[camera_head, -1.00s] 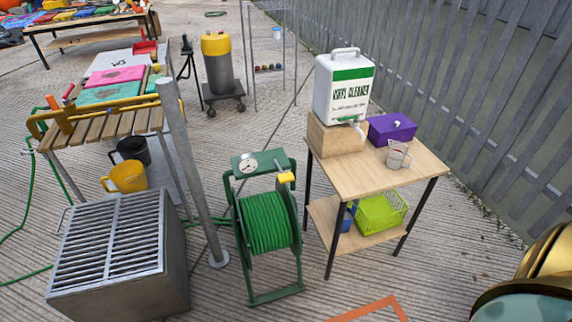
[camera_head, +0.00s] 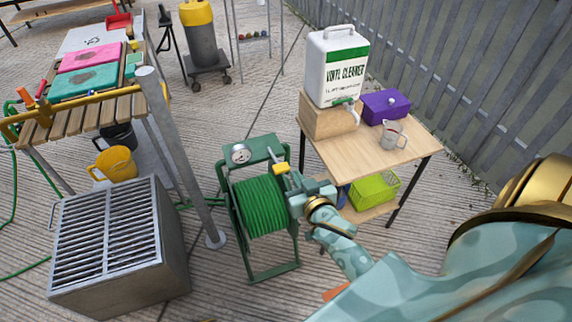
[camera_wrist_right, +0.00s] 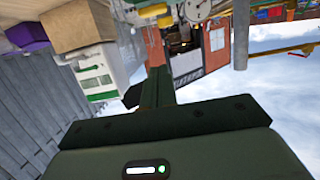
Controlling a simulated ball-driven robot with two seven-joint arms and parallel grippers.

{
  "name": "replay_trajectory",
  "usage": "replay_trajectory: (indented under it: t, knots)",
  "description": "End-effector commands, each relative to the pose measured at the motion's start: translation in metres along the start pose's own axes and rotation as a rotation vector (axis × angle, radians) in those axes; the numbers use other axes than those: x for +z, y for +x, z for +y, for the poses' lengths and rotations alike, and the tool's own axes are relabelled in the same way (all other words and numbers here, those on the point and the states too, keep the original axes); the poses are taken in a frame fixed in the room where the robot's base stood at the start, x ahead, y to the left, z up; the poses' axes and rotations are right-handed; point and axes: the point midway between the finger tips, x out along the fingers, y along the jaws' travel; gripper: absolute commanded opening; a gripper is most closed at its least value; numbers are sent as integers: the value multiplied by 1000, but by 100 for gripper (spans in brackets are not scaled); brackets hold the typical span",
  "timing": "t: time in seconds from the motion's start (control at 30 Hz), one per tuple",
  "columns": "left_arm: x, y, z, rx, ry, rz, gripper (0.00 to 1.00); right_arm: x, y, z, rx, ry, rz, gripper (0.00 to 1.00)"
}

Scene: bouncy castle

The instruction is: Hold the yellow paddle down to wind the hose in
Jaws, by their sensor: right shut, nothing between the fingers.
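The green hose reel (camera_head: 261,147) stands on the ground in the middle of the head view, with green hose (camera_head: 257,206) wound on its drum. A round gauge sits on top of its panel. The small yellow paddle (camera_head: 280,168) is at the right end of the panel. My right gripper (camera_head: 287,178) is shut and empty, right at the paddle and just below it in the picture. I cannot tell whether it touches the paddle. My left gripper is not in view.
A wooden table (camera_head: 420,150) with a white cleaner container (camera_head: 335,75) and a purple box (camera_head: 386,105) stands to the right, close to my right arm. A grey post (camera_head: 180,150) and a grated metal box (camera_head: 118,245) stand left of the reel.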

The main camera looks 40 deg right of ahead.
Motion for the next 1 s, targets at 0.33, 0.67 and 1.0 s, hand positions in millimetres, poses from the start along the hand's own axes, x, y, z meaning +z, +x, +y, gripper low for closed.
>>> replay_trajectory:
  t: [0.33, 0.67, 1.0]
  knots:
    - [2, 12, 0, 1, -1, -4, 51, 2, 51, 0, 0, -2, 0, 0]
    - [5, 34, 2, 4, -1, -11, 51, 22, 105, 0, 1, -1, -6, 0]
    - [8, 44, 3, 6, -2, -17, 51, 40, 109, 0, -1, -1, -1, 0]
